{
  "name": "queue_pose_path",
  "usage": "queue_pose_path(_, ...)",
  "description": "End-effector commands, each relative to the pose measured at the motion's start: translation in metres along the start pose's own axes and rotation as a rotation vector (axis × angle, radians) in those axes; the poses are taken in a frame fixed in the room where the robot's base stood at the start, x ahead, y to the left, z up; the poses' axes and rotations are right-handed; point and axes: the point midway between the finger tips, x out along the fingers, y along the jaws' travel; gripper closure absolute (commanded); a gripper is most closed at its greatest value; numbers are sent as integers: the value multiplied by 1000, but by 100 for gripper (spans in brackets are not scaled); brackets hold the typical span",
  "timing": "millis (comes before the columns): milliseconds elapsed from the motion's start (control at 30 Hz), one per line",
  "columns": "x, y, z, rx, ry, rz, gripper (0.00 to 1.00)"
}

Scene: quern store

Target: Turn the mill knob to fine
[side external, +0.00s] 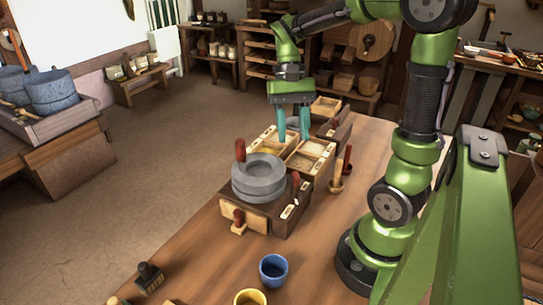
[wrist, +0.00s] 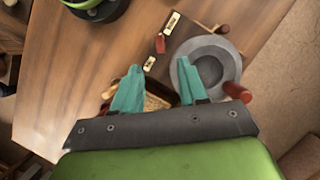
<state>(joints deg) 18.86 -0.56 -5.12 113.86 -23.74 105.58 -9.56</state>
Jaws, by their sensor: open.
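The hand mill has a round grey stone (side external: 259,178) with an upright red handle (side external: 240,151), on a dark wooden base. A small red knob (side external: 296,181) sits on the base's right side, with pale label plates near it. In the wrist view the red knob (wrist: 160,44) lies between two pale plates, one (wrist: 171,23) above and one (wrist: 149,63) below; their writing is too small to read. My gripper (side external: 293,139), with teal fingers, is open and empty above the wooden trays, behind the mill. In the wrist view my gripper (wrist: 158,66) points toward the knob, apart from it.
Divided wooden trays (side external: 312,155) stand directly behind the mill. A holder with wooden tools (side external: 337,184) is to the right. A blue cup (side external: 273,270), a yellow cup (side external: 250,297) and a brush (side external: 149,278) are at the front.

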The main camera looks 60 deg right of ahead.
Motion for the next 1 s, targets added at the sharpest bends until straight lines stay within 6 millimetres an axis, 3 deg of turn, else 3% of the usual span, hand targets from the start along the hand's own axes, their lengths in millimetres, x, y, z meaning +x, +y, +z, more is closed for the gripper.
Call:
queue_pose_path(200, 48, 0, 1, 0, -4, 3, 57)
queue_pose_path(433, 82, 0, 0, 1, -2, 1, 57)
queue_pose_path(867, 92, 0, 0, 0, 1, 0, 57)
queue_pose_path(1000, 92, 0, 0, 0, 1, 0, 77)
